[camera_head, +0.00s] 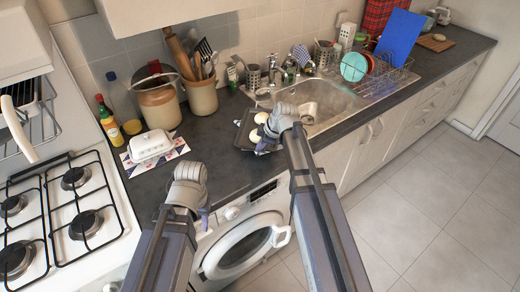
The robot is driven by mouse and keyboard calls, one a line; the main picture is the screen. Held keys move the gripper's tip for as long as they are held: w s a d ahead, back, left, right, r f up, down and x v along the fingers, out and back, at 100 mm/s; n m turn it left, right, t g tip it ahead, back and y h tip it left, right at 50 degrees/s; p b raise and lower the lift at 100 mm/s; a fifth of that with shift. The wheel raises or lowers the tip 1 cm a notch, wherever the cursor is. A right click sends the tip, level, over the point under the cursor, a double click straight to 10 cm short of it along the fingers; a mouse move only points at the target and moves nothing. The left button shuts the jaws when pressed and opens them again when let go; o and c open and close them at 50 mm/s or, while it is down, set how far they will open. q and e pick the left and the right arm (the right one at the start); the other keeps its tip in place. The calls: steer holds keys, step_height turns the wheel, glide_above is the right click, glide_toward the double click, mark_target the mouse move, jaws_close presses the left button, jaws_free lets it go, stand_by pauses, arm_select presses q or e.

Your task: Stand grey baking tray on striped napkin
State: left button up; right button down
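A dark grey baking tray (243,131) with pale round pieces on it lies on the dark counter, just left of the sink. My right gripper (268,138) is over the tray's right side; its fingers are largely hidden behind my wrist, so I cannot tell whether they touch the tray. My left gripper (202,214) is near the counter's front edge above the washer, apart from the tray, with its fingers mostly hidden. A blue-and-white striped cloth (302,54) is bunched behind the sink near the tap. It may be the striped napkin, but I cannot be sure.
A white lidded dish (150,144) stands on a patterned cloth (133,168) near the hob (60,225). Bottles and utensil crocks (201,97) line the back. The sink (318,101) and dish rack (365,80) are right of the tray. Bare counter (205,140) lies left of the tray.

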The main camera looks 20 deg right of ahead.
steer(key=shift+f+b, duration=0.6)
steer(key=shift+b, duration=0.05)
steer(key=c, duration=1.1)
jaws_free()
steer(key=shift+r, duration=0.1)
steer(key=shift+o, duration=0.2)
steer(key=shift+r+p, duration=0.85)
steer(key=shift+p, duration=0.05)
steer(key=p+v, duration=1)
steer(key=v, duration=0.2)
steer(key=s+a+f+m+g+h, duration=0.1)
steer(key=s+a+m+g+h, duration=0.1)
steer(key=s+a+m, duration=0.3)
steer(key=s+a+f+m+g+h, duration=0.1)
steer(key=s+a+m, duration=0.3)
steer(key=s+a, duration=0.7)
steer(key=s+g+h, duration=0.1)
steer(key=s, duration=0.3)
steer(key=shift+a+f+m+g, duration=0.2)
steer(key=shift+f+m+g, duration=0.1)
steer(key=shift+f+m, duration=0.1)
